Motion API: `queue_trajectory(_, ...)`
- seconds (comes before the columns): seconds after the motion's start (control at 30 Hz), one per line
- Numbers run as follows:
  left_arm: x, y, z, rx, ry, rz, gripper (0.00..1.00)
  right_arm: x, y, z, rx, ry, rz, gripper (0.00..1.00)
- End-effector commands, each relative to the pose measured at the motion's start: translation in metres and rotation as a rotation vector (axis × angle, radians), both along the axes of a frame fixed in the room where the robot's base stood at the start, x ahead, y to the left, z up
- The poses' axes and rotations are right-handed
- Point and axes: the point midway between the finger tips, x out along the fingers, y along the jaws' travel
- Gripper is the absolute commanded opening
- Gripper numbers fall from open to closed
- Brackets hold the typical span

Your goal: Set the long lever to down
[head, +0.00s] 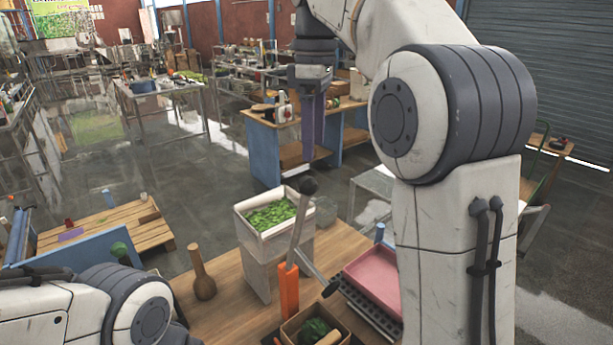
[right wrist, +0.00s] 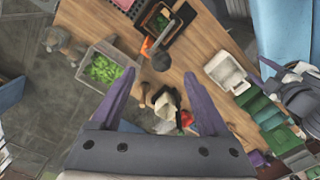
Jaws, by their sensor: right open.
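The long lever (head: 297,232) is a grey rod with a dark round knob (head: 308,186). It stands nearly upright, tilted slightly right in the head view, above an orange bracket (head: 288,290). The knob also shows in the right wrist view (right wrist: 161,61), ahead of my fingertips. My right gripper (head: 313,150) is open and empty, with its purple fingers pointing down, and appears apart from the knob. The gap between its fingers shows in the right wrist view (right wrist: 160,76). My left arm enters at lower left in the head view; its purple gripper part (right wrist: 272,68) shows at right in the wrist view, opening unclear.
A bin of green pieces (head: 268,217) stands left of the lever. A shorter rod with a dark knob (head: 330,288) sits at its right. A pink tray (head: 374,277), a brown box (head: 316,325) and a wooden pestle-like object (head: 202,275) are around it on the wooden table.

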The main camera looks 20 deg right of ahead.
Motion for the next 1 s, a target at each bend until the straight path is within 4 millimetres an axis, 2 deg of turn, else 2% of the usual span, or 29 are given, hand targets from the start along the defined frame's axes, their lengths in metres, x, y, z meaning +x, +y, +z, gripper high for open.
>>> queue_trajectory(0.2,0.0,0.0,-0.004,0.0,0.0,0.0,0.64,0.0,0.008,-0.034,0.001,0.004,0.011,0.78)
queue_trajectory(0.53,0.0,0.0,0.0,0.0,0.0,0.0,0.64,0.0,0.008,-0.083,0.0,0.001,0.01,0.78)
queue_trajectory(0.7,0.0,0.0,0.001,0.0,0.0,0.0,0.64,0.0,0.007,-0.095,0.0,-0.001,0.008,0.78)
queue_trajectory(1.0,0.0,0.0,0.001,0.0,0.0,0.0,0.64,-0.001,0.007,-0.098,0.0,-0.001,0.007,0.78)
